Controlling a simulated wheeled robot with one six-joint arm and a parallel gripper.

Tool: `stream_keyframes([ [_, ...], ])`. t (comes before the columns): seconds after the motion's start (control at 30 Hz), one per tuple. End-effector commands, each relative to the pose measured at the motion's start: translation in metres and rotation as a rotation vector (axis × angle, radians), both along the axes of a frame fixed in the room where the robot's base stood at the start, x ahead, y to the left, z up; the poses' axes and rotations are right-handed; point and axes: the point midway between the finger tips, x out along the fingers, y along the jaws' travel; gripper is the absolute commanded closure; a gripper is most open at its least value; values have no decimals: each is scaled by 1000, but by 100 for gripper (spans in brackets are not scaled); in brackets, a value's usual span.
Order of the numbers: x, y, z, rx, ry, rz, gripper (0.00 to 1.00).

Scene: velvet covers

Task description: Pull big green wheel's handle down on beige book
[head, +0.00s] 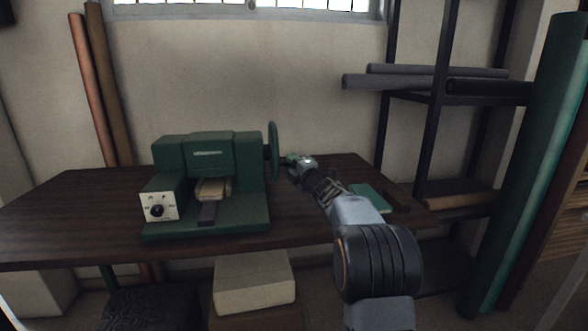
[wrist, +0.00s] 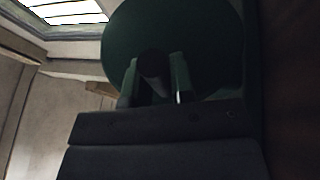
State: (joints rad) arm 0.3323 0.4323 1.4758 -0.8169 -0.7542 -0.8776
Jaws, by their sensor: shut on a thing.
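A green machine (head: 205,160) stands on the dark wooden table, with a big green wheel (head: 273,150) upright on its right side. In the wrist view the wheel (wrist: 195,45) fills the upper middle, and its dark round handle (wrist: 153,68) sticks out toward the camera.
A dark shelf rack (head: 437,100) with grey rolls and a tall teal roll (head: 530,170) stand at the right. A pale box (head: 254,282) is below the table.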

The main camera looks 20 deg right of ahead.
Motion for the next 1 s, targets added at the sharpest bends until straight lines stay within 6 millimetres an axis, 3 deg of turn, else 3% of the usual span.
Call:
stream_keyframes([
  [0.1,2,-1,-9,2,9,-2,100],
  [0.73,2,-1,-11,3,10,-3,100],
  [0.77,2,-1,-11,3,10,-3,75],
  [1.0,2,-1,-10,2,7,-2,52],
])
